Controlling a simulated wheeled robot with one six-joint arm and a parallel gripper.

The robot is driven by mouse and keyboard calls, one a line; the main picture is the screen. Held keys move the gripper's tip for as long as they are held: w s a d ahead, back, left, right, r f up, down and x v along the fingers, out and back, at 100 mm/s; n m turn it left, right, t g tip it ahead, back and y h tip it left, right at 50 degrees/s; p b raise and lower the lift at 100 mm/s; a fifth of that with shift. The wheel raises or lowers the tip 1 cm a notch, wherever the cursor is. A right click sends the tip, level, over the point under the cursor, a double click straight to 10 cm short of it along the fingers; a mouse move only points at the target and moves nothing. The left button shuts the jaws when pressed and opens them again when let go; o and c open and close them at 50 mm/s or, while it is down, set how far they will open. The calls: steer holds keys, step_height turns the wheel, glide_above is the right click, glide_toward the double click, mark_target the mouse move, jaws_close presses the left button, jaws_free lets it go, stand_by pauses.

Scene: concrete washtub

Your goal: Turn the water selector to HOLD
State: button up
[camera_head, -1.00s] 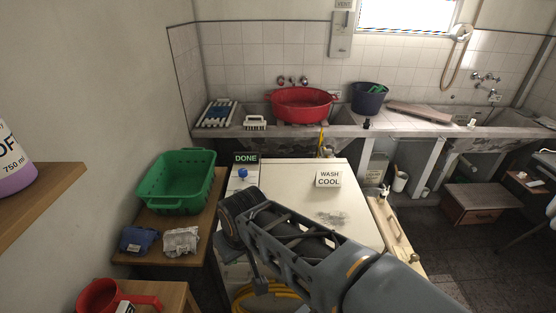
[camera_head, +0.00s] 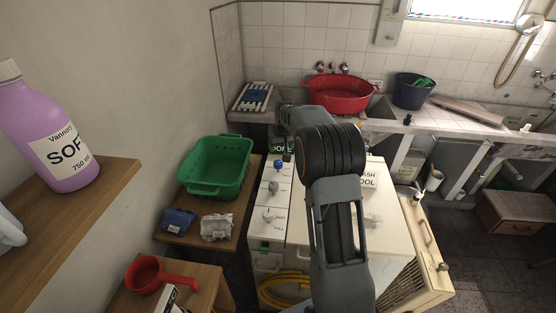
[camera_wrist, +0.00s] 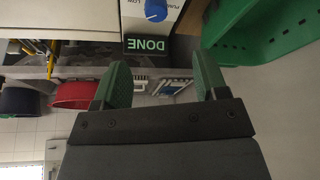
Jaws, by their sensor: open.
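The white washing machine shows a panel with three knobs in the head view: a blue knob (camera_head: 278,166) at the far end, a grey knob (camera_head: 273,186) in the middle and another grey knob (camera_head: 268,214) nearest me. I cannot read which one is the water selector, nor any HOLD mark. The blue knob also shows at the top of the wrist view (camera_wrist: 156,10), next to a DONE sign (camera_wrist: 148,44). My gripper (camera_wrist: 159,75) is open and empty, apart from the knobs. In the head view my arm hides its fingers and part of the machine top.
A green basket (camera_head: 219,170) stands on a wooden stand left of the machine. A red basin (camera_head: 341,94) and a dark bucket (camera_head: 413,90) are on the sinks behind. A purple bottle (camera_head: 62,150) stands on the left shelf. A red dipper (camera_head: 146,276) is nearer.

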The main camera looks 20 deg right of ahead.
mark_target(278, 162)
steer(key=p+x, duration=0.1)
steer(key=x, duration=0.4)
steer(key=p+x, duration=0.1)
steer(key=x, duration=0.4)
steer(key=d+p+x, duration=0.1)
steer(key=x, duration=0.4)
steer(key=shift+w, duration=0.45)
steer(key=shift+r, duration=0.1)
steer(key=c, duration=0.9)
steer(key=shift+b, duration=0.35)
